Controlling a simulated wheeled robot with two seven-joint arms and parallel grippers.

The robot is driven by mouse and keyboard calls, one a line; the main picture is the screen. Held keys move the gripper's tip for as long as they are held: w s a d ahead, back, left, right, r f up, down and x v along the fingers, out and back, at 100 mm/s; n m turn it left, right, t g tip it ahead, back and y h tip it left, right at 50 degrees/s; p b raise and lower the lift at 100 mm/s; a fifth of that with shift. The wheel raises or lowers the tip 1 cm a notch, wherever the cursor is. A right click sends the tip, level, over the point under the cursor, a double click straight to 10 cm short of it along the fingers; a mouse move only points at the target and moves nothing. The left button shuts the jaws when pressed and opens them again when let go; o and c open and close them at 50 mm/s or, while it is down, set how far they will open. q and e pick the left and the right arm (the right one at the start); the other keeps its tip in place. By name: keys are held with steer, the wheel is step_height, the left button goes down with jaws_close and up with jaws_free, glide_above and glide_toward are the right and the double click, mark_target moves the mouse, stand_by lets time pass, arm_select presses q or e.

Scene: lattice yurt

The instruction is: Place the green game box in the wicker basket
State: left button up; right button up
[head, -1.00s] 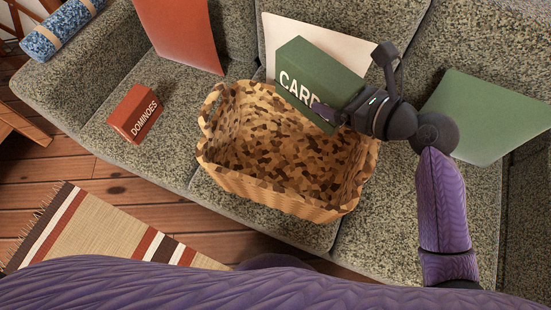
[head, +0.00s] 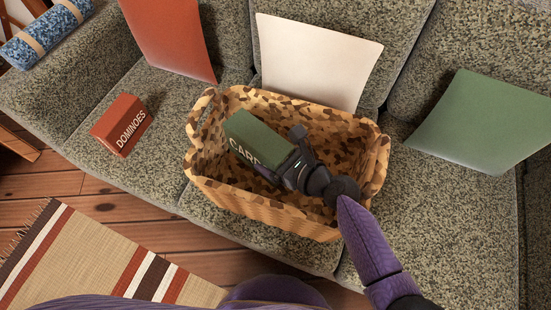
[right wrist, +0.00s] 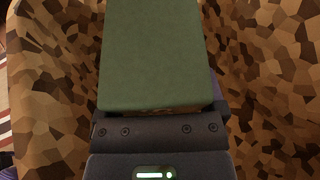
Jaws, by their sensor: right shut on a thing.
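The green game box (head: 262,142), lettered "CARD" with the rest covered, is inside the wicker basket (head: 262,222), toward its left half. Its top also shows large in the right wrist view (right wrist: 154,52). The basket is brown and patchy and stands open on the sofa seat. My right gripper (head: 284,170) reaches down into the basket from the right and is shut on the box's near right end. Whether the box touches the basket floor cannot be told. My left gripper is out of view.
A red dominoes box (head: 121,125) lies on the sofa seat left of the basket. Red (head: 172,38), white (head: 315,62) and green (head: 487,122) cushions lean along the backrest. A blue roll (head: 46,33) lies on the left armrest. A striped rug (head: 95,262) covers floor in front.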

steer(key=shift+r, duration=0.2)
steer(key=shift+f+b, duration=0.4)
steer(key=shift+f, duration=0.15)
steer(key=o, duration=1.3)
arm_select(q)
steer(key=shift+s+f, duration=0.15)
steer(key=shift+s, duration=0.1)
arm_select(e)
steer(key=shift+r, duration=0.25)
steer(key=shift+s+d+r+p, duration=0.1)
steer(key=shift+d+r+p, duration=0.1)
steer(key=shift+r+p, duration=0.65)
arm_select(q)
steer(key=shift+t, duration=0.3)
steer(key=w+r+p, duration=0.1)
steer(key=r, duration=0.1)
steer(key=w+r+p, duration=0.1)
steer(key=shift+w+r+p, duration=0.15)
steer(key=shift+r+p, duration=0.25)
arm_select(e)
steer(key=v, duration=0.6)
steer(key=shift+s+d+f, duration=0.2)
steer(key=shift+s+d, duration=0.15)
